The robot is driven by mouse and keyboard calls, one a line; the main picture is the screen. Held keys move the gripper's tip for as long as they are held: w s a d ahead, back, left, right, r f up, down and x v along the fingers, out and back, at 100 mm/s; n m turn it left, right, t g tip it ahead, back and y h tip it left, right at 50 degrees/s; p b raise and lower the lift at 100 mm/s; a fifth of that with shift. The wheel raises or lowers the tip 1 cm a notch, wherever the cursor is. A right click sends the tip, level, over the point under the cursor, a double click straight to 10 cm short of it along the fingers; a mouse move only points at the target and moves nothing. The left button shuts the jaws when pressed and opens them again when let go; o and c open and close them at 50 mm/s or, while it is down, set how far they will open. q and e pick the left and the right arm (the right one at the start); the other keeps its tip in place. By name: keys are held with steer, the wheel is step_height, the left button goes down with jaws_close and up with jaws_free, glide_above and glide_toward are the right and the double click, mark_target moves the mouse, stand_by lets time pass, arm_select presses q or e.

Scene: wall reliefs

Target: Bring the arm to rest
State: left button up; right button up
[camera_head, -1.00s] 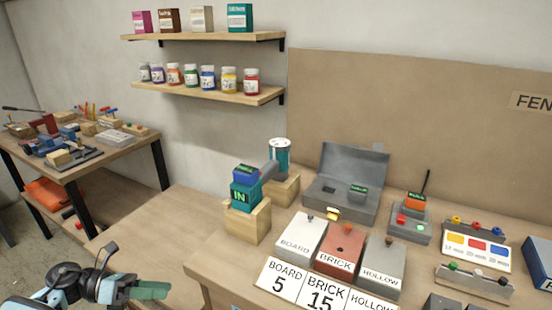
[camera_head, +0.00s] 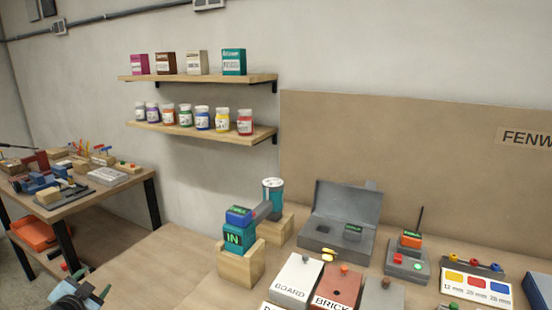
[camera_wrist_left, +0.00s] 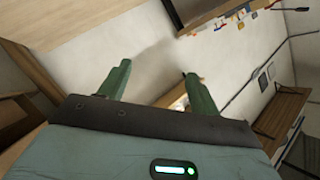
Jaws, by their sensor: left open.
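My left gripper (camera_head: 100,297) shows only partly at the lower left edge in the head view, in front of the workbench. In the left wrist view its two green fingers (camera_wrist_left: 158,88) stand wide apart with nothing between them. It is open and empty, away from the objects on the bench. My right gripper is in neither view.
The workbench (camera_head: 170,262) holds a teal IN device (camera_head: 237,238) on a wooden block, an open grey case (camera_head: 340,220), and board (camera_head: 295,279) and brick (camera_head: 338,289) blocks. A cluttered side table (camera_head: 130,185) stands left. Two shelves (camera_head: 200,78) hang on the wall.

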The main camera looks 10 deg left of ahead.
arm_select(q)
steer(key=s+d+f+g+h, duration=0.4)
steer(key=s+d+f, duration=1.7)
steer(key=s+d+n+g+h, duration=0.1)
steer(key=s+d, duration=0.4)
steer(key=s, duration=0.3)
steer(key=s+d+n+g, duration=0.1)
steer(key=s+d+n, duration=0.1)
steer(key=s+d, duration=0.5)
steer(key=s+d+n+g+h, duration=0.1)
steer(key=s+d, duration=0.2)
steer(key=s, duration=0.7)
steer(key=w+r+t+p, duration=0.1)
steer(key=w+r+p, duration=0.3)
steer(key=shift+a+r, duration=0.15)
steer(key=shift+a, duration=0.25)
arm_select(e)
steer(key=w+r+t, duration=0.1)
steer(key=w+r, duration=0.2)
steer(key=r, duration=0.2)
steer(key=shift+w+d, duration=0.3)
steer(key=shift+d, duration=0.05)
arm_select(q)
steer(key=shift+w, duration=0.1)
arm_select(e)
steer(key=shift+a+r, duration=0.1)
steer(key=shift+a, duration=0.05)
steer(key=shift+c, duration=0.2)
